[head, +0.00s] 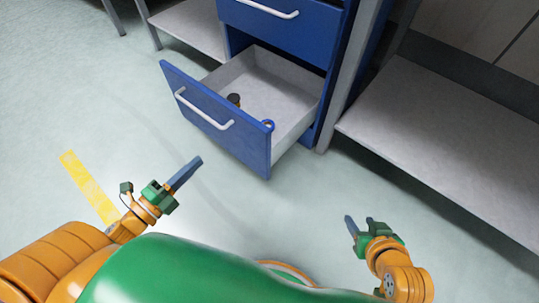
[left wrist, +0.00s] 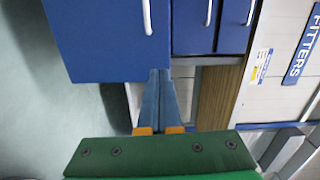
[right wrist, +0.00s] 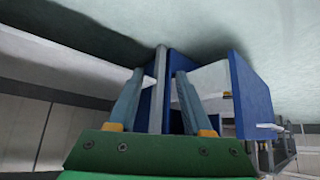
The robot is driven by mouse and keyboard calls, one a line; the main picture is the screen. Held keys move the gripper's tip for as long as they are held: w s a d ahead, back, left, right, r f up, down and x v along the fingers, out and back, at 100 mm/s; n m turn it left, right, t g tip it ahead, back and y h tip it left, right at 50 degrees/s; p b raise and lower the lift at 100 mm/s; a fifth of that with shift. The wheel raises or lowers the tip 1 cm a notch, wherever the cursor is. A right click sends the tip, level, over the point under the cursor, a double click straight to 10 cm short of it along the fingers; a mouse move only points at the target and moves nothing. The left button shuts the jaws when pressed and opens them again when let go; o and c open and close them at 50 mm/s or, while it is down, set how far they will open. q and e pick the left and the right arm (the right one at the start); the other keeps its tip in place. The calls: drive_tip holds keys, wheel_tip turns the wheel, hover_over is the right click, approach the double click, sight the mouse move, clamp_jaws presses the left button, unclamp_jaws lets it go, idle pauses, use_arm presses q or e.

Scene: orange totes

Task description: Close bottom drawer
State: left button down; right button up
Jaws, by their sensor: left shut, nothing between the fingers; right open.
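The bottom drawer (head: 215,122) of the blue cabinet is pulled out, with a blue front and a white bar handle (head: 203,110).
A closed blue drawer (head: 285,25) is above the open one. A grey post (head: 345,85) and a low grey shelf (head: 440,140) stand at the right. Another shelf (head: 190,25) is at the left. The floor (head: 110,110) before the drawer is clear, with yellow tape (head: 88,187).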

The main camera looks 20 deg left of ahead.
use_arm(q)
drive_tip(key=d+m+h, duration=0.1)
drive_tip(key=m, duration=0.1)
drive_tip(key=b, duration=0.1)
approach(245, 123)
drive_tip(key=shift+n, duration=0.4)
drive_tip(key=b+x, duration=0.1)
drive_tip(key=x, duration=0.5)
drive_tip(key=shift+w, duration=0.2)
drive_tip(key=shift+w+d, duration=0.15)
drive_tip(key=shift+w, duration=0.1)
use_arm(e)
drive_tip(key=w+a+r+t+y, duration=0.1)
drive_tip(key=w+r+t, duration=0.2)
drive_tip(key=r+t, duration=0.2)
drive_tip(key=w+a+r+t+y, duration=0.2)
drive_tip(key=w+r+t, duration=0.2)
drive_tip(key=r, duration=0.8)
drive_tip(key=shift+w+a+r+n+t, duration=0.15)
drive_tip(key=shift+w+r+n+t, duration=0.2)
drive_tip(key=shift+t, duration=0.85)
use_arm(q)
drive_tip(key=shift+w, duration=0.1)
use_arm(e)
drive_tip(key=shift+s+f, duration=0.1)
drive_tip(key=shift+s, duration=0.05)
